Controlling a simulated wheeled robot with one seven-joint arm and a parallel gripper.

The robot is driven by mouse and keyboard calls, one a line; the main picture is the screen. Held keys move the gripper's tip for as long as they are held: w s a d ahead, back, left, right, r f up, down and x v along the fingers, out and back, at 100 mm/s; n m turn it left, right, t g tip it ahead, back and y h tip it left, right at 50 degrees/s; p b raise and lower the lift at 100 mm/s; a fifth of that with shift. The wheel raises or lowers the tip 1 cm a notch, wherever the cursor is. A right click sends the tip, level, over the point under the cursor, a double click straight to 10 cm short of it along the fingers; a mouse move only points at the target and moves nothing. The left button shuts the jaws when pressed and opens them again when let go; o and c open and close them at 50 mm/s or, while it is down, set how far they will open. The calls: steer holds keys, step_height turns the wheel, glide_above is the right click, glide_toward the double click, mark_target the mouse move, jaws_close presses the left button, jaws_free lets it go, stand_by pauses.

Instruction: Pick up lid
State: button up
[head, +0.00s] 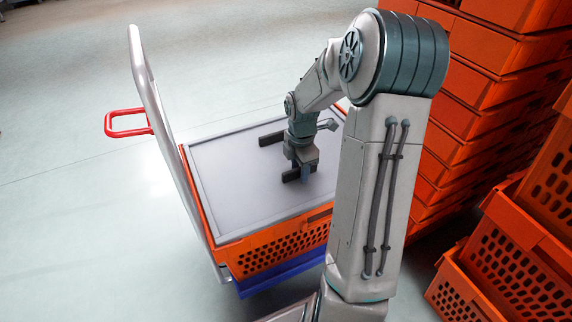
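The lid (238,190) is a flat grey panel with a raised rim. It lies level on top of an orange tote (283,248), which stands on a cart. My gripper (303,177) points down over the right half of the lid, at or just above its surface. Two short dark bars show beside the gripper, one behind it and one at its tip. I cannot tell whether they belong to the lid or to the gripper. The fingers are too small and too covered to tell open from shut, or whether they touch the lid. My arm hides the lid's right edge.
The cart has a tall grey handle frame (155,105) along the tote's left side, with a red loop (128,123), and a blue base (285,275). Stacked orange totes (470,125) stand close on the right, more (510,260) at lower right. The floor at left is clear.

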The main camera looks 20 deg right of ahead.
steer(key=shift+f, duration=0.1)
jaws_close()
step_height(320, 180, up, 7)
steer(key=p, duration=0.4)
steer(key=shift+w, duration=0.1)
steer(key=shift+w+r, duration=0.25)
steer(key=shift+w, duration=0.05)
steer(key=w+d+p, duration=0.1)
steer(key=w, duration=0.4)
steer(key=w+d+p, duration=0.1)
steer(key=w+p, duration=0.1)
steer(key=w, duration=0.4)
steer(key=w+d+p, duration=0.1)
steer(key=w, duration=0.5)
steer(key=shift+f, duration=0.2)
